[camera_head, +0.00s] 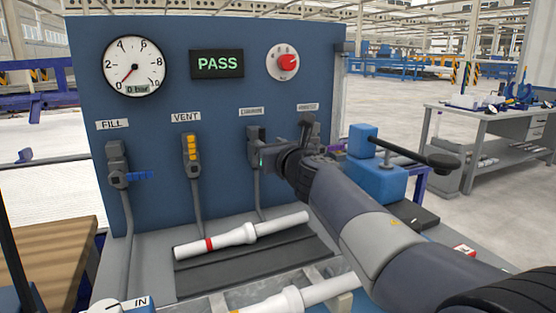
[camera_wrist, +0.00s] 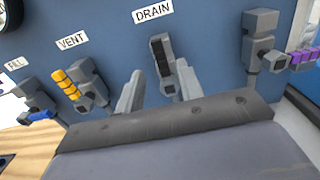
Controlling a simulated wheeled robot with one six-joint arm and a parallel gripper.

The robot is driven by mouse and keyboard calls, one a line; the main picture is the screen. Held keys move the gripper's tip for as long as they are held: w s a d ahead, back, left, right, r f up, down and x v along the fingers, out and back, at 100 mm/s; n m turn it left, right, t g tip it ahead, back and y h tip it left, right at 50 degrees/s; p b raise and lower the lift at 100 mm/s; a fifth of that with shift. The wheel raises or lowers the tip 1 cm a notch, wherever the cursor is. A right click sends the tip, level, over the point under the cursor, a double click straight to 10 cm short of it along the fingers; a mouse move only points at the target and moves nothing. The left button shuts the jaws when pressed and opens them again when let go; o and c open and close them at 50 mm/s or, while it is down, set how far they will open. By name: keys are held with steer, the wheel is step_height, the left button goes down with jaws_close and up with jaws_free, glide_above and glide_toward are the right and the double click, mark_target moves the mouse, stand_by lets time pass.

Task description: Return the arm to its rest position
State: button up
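My gripper (camera_head: 262,160) is in front of the blue test panel (camera_head: 200,90), by the DRAIN valve (camera_head: 256,134). In the wrist view its two grey fingers (camera_wrist: 158,88) are apart with nothing held between them. The DRAIN valve's black handle (camera_wrist: 162,56) stands upright just beyond the fingertips; contact cannot be told. My arm reaches in from the lower right of the head view and hides part of the panel's lower right.
The VENT valve (camera_head: 191,150) has an upright yellow handle; the FILL valve's blue handle (camera_head: 140,176) lies sideways. A white pipe (camera_head: 232,238) with a red band lies below. A blue clamp (camera_head: 376,180) with a black lever stands right of my arm. The display (camera_head: 217,64) reads PASS.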

mark_target(263, 137)
steer(key=v, duration=0.4)
steer(key=p+x, duration=0.1)
steer(key=x, duration=0.9)
steer(key=shift+w, duration=0.15)
steer(key=shift+w+p, duration=0.4)
steer(key=shift+d+m, duration=0.3)
steer(key=shift+m, duration=0.7)
steer(key=shift+w+d+m+p, duration=0.1)
steer(key=shift+d+m+p, duration=0.05)
steer(key=shift+m+p, duration=0.2)
steer(key=shift+f, duration=0.15)
